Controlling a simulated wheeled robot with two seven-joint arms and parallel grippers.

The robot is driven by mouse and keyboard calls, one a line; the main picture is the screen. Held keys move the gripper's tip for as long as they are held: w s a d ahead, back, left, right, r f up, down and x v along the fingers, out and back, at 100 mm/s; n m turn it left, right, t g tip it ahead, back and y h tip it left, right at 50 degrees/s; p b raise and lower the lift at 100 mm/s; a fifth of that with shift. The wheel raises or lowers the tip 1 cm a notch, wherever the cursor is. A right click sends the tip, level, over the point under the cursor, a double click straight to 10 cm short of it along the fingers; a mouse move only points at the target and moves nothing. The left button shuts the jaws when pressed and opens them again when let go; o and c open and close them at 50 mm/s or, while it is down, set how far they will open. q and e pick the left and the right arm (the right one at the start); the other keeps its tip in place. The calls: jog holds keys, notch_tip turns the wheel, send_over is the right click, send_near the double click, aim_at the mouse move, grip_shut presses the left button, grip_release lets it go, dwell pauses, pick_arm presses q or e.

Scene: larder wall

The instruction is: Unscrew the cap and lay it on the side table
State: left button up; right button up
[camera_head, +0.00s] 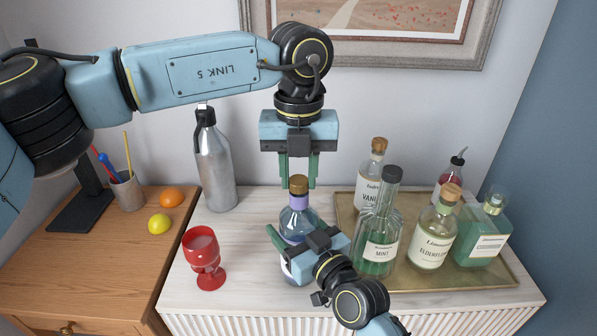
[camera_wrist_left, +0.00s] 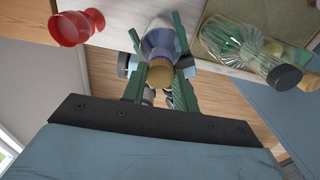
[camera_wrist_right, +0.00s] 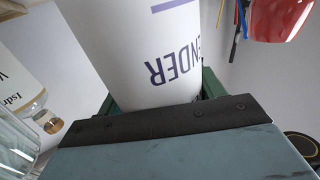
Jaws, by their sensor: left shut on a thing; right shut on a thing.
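The lavender bottle (camera_head: 299,222) stands upright on the pale counter, with bluish glass and a white label reading "ENDER" in the right wrist view (camera_wrist_right: 150,50). Its brown cap (camera_head: 298,185) is on the neck and also shows in the left wrist view (camera_wrist_left: 160,72). My left gripper (camera_head: 298,183) points down from above, shut on the cap with a finger on each side. My right gripper (camera_head: 298,247) is shut around the bottle's body from the front. The wooden side table (camera_head: 110,262) is at the left.
An orange (camera_head: 171,197), a lemon (camera_head: 159,223) and a pen cup (camera_head: 127,191) stand on the side table. A red goblet (camera_head: 204,258) and steel flask (camera_head: 213,165) are left of the bottle. A brass tray (camera_head: 483,284) of several bottles is close on the right.

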aim_at(299, 180)
pick_arm(q)
jog(key=shift+r, duration=0.1)
jog(key=shift+r, duration=1)
jog(key=shift+r, duration=2)
pick_arm(e)
jog(key=o, duration=2)
jog(key=shift+c, duration=0.2)
